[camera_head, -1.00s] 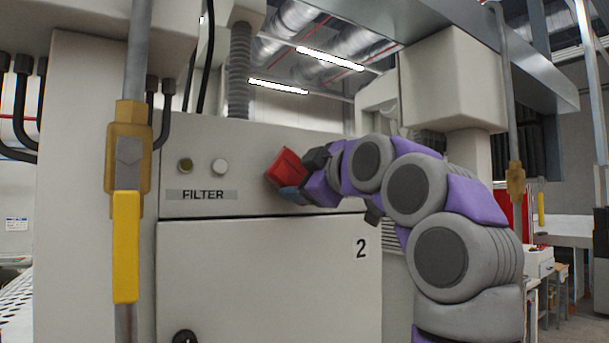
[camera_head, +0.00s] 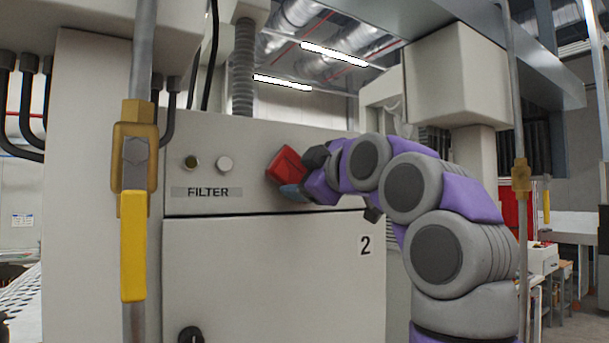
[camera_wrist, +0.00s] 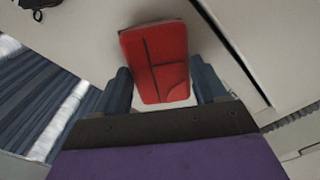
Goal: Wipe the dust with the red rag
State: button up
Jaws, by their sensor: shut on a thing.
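The red rag (camera_head: 285,164) is a folded block in front of the grey filter cabinet, right of the FILTER label. My gripper (camera_head: 297,178) is shut on it, with the arm reaching in from the right. In the wrist view the rag (camera_wrist: 157,62) sits between the two dark blue fingers of my gripper (camera_wrist: 165,92). I cannot tell whether the rag touches the cabinet face. No dust can be made out in either view.
A cabinet door (camera_head: 270,275) marked 2 lies below the panel. Two buttons (camera_head: 208,163) sit above the FILTER label (camera_head: 207,192). A vertical pipe with a yellow valve handle (camera_head: 133,245) stands at the left, and another pipe (camera_head: 520,200) at the right.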

jog(key=shift+w+a, duration=0.1)
jog(key=shift+w+a, duration=0.15)
jog(key=shift+a, duration=0.25)
jog(key=w+d+p, duration=0.3)
jog(key=w+d, duration=0.1)
jog(key=d, duration=0.2)
jog(key=shift+d+p, duration=0.2)
jog(key=shift+p, duration=0.15)
dwell(0.4)
jog(key=shift+w+a, duration=0.1)
